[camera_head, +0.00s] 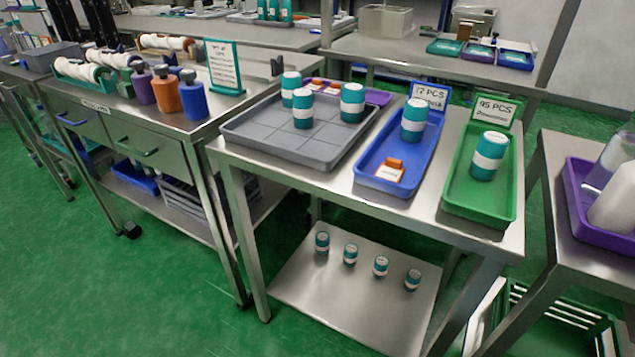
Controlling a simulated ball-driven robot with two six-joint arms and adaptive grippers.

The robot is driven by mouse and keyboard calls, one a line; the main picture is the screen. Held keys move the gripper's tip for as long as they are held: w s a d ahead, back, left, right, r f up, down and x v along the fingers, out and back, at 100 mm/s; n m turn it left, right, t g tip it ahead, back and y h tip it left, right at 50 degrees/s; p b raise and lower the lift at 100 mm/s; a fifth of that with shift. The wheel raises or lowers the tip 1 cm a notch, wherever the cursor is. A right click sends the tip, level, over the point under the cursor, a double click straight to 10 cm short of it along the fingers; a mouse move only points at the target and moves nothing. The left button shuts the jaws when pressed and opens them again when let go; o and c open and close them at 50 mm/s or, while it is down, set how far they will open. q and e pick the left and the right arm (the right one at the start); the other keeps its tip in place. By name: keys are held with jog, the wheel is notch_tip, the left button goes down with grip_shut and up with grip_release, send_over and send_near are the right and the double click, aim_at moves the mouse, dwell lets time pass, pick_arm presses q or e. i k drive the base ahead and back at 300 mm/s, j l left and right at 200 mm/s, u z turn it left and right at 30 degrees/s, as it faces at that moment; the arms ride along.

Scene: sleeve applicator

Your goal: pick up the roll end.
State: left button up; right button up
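White rolls lie in teal holders on the left steel table. One long row of them (82,71) is at the table's left end, another (117,60) is just right of it, and a third (165,42) with brownish bands is farther back. I cannot tell from this view which piece is the roll end. Several teal cylinders with white bands stand upright on the middle table; one is in the blue tray (414,120) and one in the green tray (488,155). Neither of my grippers shows in the head view.
Purple (142,88), orange (166,93) and blue (193,97) bottles and a teal-framed sign (223,66) stand on the left table. A grey tray (270,133) is on the middle table. Green floor (90,270) is open at front left.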

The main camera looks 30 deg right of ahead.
aim_at(487, 157)
jog(key=z, duration=1.9)
